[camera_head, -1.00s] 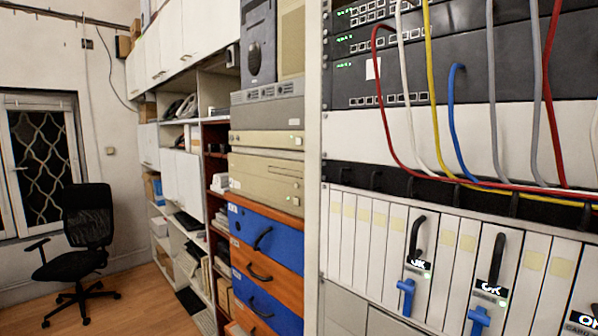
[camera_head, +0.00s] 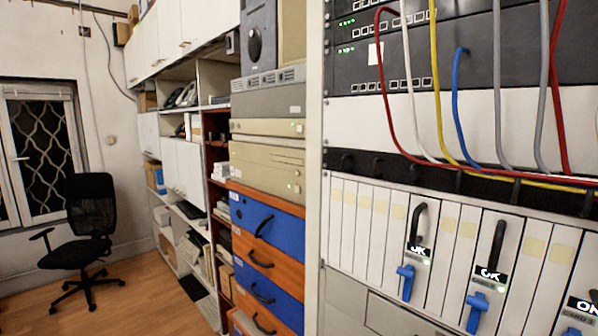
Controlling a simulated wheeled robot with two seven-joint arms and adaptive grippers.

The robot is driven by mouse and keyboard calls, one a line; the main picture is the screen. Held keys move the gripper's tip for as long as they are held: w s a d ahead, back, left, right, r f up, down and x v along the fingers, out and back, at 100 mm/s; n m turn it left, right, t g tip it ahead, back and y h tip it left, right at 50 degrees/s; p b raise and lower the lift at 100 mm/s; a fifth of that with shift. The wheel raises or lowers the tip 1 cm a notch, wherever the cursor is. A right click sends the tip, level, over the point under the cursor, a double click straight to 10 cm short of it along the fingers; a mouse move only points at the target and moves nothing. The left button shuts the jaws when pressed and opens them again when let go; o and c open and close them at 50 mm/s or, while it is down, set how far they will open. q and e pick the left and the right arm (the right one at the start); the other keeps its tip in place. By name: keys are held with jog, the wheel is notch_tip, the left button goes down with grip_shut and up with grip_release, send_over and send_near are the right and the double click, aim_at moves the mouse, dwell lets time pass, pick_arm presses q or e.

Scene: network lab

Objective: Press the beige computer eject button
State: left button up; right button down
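A beige computer (camera_head: 268,168) lies flat in a stack on top of a blue and orange drawer cabinet, left of the white rack edge in the head view. A small green light shows near its right front edge. Another beige case (camera_head: 267,127) rests on it, with a small lit spot at its right. A grey unit (camera_head: 268,97) sits above that. The eject button is too small to make out. Neither of my grippers is in view.
A rack (camera_head: 450,250) with cables, blue levers and black handles fills the right side. Drawers (camera_head: 266,222) stand under the computers. White shelves (camera_head: 185,165) line the wall. A black office chair (camera_head: 88,240) stands at the left on open wooden floor.

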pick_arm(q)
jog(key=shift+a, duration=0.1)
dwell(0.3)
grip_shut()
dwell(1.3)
